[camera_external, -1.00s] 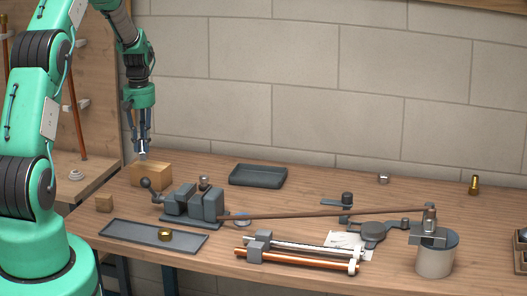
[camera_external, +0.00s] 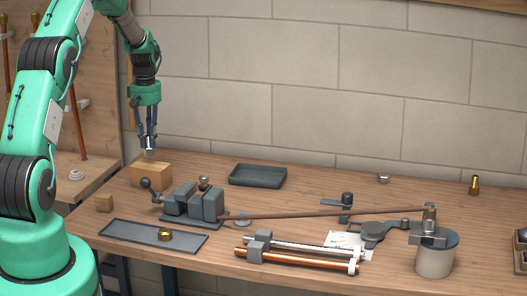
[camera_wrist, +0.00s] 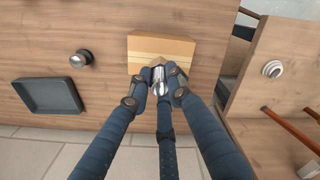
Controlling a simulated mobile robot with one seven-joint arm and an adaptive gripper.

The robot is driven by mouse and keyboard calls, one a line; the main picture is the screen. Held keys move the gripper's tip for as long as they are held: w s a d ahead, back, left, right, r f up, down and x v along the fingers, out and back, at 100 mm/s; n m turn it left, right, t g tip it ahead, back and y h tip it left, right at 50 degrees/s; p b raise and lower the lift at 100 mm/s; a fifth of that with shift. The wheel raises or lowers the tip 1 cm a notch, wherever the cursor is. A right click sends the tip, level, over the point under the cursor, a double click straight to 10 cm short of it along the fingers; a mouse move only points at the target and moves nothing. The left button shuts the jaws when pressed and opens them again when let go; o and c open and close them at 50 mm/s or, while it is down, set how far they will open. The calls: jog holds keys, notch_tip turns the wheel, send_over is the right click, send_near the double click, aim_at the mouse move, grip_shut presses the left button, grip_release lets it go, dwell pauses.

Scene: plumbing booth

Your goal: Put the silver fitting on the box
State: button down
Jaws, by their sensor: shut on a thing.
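My gripper (camera_external: 150,148) points straight down over the tan box (camera_external: 150,178) at the left back of the bench. Its fingers are shut on a small silver fitting (camera_external: 150,155). In the wrist view the fitting (camera_wrist: 158,75) sits between the fingertips (camera_wrist: 158,82), over the wall-side edge of the box (camera_wrist: 150,43). The fitting appears just above the box top; I cannot tell whether they touch. The fingers hide part of the fitting and part of the box edge.
A grey vise (camera_external: 195,203) with a ball-ended handle stands in front of the box. A silver round piece (camera_external: 204,181) is behind it. A dark tray (camera_external: 258,176) lies to the right.

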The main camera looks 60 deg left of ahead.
aim_at(149, 147)
jog(key=shift+f, duration=1.55)
jog(key=shift+f, duration=0.15)
jog(key=c, duration=1.6)
grip_release()
notch_tip(149, 147, up, 12)
jog(key=shift+r, duration=0.15)
